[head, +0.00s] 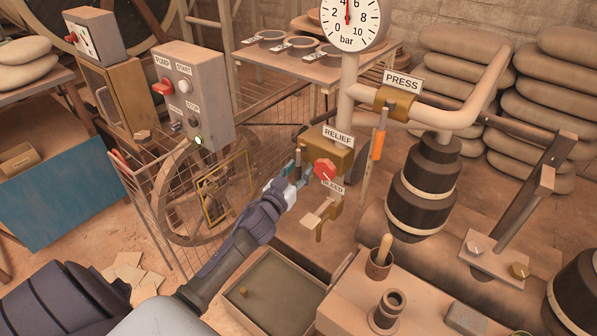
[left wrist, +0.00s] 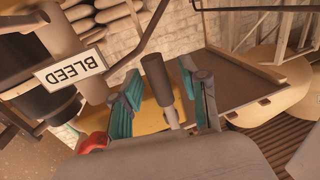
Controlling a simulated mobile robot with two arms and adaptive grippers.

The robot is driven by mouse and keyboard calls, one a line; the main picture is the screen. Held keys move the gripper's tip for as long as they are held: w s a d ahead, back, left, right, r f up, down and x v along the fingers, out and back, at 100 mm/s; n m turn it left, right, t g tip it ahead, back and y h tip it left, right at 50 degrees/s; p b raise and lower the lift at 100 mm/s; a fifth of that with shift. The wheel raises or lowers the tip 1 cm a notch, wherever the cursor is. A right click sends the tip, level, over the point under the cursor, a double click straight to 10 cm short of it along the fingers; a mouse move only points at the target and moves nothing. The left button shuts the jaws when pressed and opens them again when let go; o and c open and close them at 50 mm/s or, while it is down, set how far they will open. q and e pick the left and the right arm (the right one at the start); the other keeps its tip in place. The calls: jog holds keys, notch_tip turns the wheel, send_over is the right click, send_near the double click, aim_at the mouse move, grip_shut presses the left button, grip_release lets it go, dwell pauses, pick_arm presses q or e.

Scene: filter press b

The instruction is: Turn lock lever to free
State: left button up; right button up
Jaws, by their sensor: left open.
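My left gripper (head: 293,174) is at the left side of the brass RELIEF block (head: 325,150), beside the red BLEED knob (head: 325,168). Its two teal fingers are open in the left wrist view (left wrist: 160,75). Between them in that picture stands a dark handle (left wrist: 155,78) on a pale shaft, probably the lock lever. The fingers show apart from it on both sides; whether either touches it is unclear. In the head view a short brown upright peg (head: 298,158), likely the same handle, shows by the fingertips. The red knob shows partly at the lower left (left wrist: 93,142).
The BLEED plate (left wrist: 72,70) is close to the fingers. A pale spout (head: 318,215) hangs below the block. A wire cage with a handwheel (head: 165,200) stands left.

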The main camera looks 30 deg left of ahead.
pick_arm(q)
jog(key=shift+w, duration=0.1)
grip_shut()
jog(key=shift+a, duration=0.15)
pick_arm(e)
jog(key=shift+d, duration=0.1)
